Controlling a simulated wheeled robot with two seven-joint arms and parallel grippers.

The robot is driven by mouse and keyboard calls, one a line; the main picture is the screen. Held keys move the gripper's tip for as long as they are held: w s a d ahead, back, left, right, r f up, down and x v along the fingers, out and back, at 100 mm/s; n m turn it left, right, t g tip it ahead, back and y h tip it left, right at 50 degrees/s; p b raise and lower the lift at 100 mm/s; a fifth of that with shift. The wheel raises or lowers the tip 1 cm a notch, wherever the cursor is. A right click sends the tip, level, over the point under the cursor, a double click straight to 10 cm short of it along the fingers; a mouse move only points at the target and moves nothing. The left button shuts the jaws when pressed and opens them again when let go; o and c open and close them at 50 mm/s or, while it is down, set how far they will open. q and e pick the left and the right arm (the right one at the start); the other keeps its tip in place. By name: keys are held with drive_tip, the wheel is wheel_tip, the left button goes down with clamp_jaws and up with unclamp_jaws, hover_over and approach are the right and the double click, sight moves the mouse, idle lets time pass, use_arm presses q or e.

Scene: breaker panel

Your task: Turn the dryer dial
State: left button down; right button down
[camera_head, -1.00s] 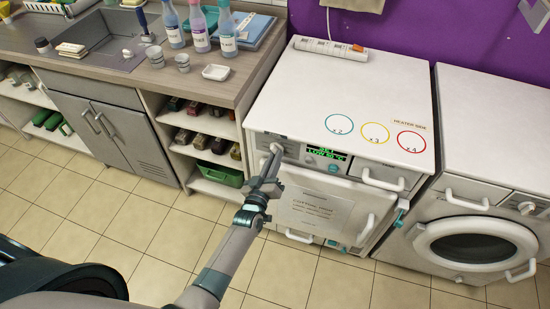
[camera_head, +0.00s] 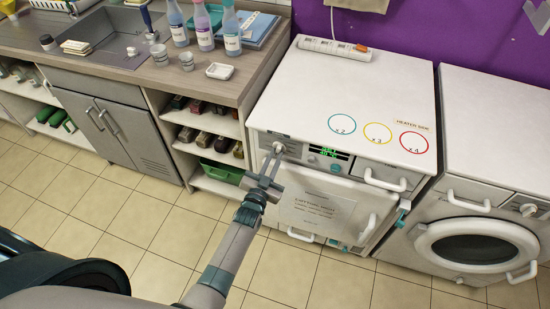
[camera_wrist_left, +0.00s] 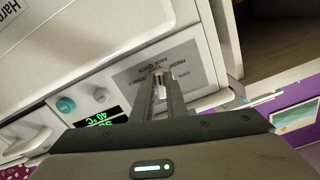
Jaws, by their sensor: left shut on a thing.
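The dryer (camera_head: 345,100) is the white machine in the middle, with three coloured circles on its top. Its pale round dial (camera_head: 278,147) is at the left end of the front control panel. My left gripper (camera_head: 273,158) reaches up to the dial from below and is shut on it. In the left wrist view the fingertips (camera_wrist_left: 160,78) close around the dial (camera_wrist_left: 158,71), mostly hiding it, in front of a grey printed label. A green lit display (camera_head: 328,152) is right of the dial; in the left wrist view it reads about 40 °C. My right gripper is not in view.
A teal button (camera_wrist_left: 66,105) is on the panel near the display. A white-handled drawer (camera_head: 388,180) is at the panel's right. A washing machine (camera_head: 490,215) stands to the right, a counter (camera_head: 125,80) with bottles to the left. The tiled floor in front is clear.

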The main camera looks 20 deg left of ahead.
use_arm(q)
drive_tip(key=shift+f+m, duration=0.1)
drive_tip(key=shift+m, duration=0.3)
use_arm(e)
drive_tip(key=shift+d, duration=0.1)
use_arm(q)
drive_tip(key=c, duration=1.8)
unclamp_jaws()
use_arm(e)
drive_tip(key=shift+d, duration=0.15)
use_arm(q)
drive_tip(key=shift+o, duration=0.2)
